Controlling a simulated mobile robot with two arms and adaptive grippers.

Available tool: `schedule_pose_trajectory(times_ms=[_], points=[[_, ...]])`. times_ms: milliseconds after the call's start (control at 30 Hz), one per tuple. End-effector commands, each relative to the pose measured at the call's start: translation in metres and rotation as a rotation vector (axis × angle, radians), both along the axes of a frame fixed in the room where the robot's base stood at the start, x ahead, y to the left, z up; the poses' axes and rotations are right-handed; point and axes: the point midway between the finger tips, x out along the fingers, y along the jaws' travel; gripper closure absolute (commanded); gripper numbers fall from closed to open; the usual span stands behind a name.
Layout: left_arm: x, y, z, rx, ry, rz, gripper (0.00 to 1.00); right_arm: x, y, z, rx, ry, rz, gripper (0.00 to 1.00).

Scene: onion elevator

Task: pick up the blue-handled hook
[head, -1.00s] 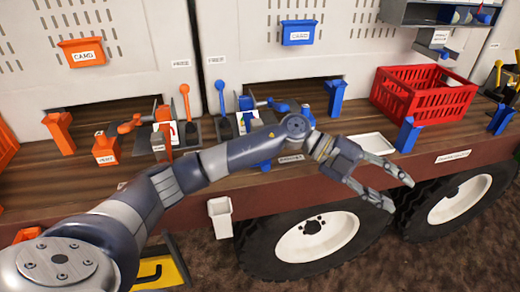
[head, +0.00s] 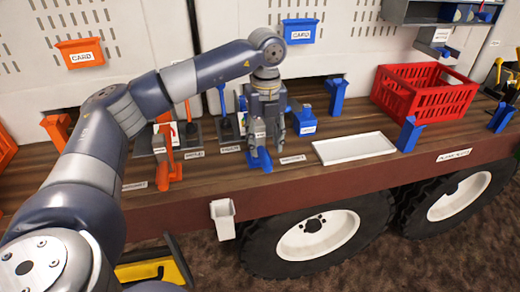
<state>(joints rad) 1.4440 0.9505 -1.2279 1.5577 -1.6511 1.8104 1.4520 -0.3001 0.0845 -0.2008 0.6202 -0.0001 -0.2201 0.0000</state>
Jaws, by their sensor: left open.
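My left gripper (head: 266,141) points down over the shelf, its jaws open. Its fingers are just above and in front of a small blue piece (head: 260,161) at the shelf's front edge. I cannot tell whether they touch it. An upright tool with a blue handle (head: 221,98) stands in a dark holder to the left of the gripper; its lower end is unclear. I cannot tell for sure which blue thing is the hook, as the gripper and arm hide part of this area. My right gripper is not in view.
A white tray (head: 354,148) lies right of the gripper, with a red crate (head: 425,95) behind it. Blue posts (head: 409,135) stand nearby.

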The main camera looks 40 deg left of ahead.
Motion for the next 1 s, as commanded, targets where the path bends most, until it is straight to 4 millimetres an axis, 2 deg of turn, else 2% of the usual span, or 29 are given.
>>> schedule_pose_trajectory(times_ms=[233, 367, 500, 767, 800, 967, 1000], points=[[-0.004, -0.001, -0.019, 0.000, 0.004, -0.002, 0.56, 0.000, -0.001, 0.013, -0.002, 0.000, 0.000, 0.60], [-0.008, -0.004, -0.038, 0.000, 0.004, -0.004, 0.56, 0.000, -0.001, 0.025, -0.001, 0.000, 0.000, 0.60], [-0.007, -0.004, -0.056, -0.002, 0.001, -0.002, 0.56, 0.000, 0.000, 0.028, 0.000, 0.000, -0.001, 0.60], [-0.006, -0.004, -0.062, -0.002, -0.001, -0.002, 0.56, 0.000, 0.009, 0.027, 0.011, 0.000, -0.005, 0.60], [-0.006, -0.004, -0.062, -0.002, -0.001, -0.002, 0.61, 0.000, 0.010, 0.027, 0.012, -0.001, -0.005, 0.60], [-0.006, -0.004, -0.061, -0.002, -0.001, -0.002, 0.97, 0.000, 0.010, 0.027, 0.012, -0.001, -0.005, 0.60], [-0.006, -0.004, -0.061, -0.002, -0.001, -0.002, 1.00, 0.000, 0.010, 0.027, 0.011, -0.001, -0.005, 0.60]])
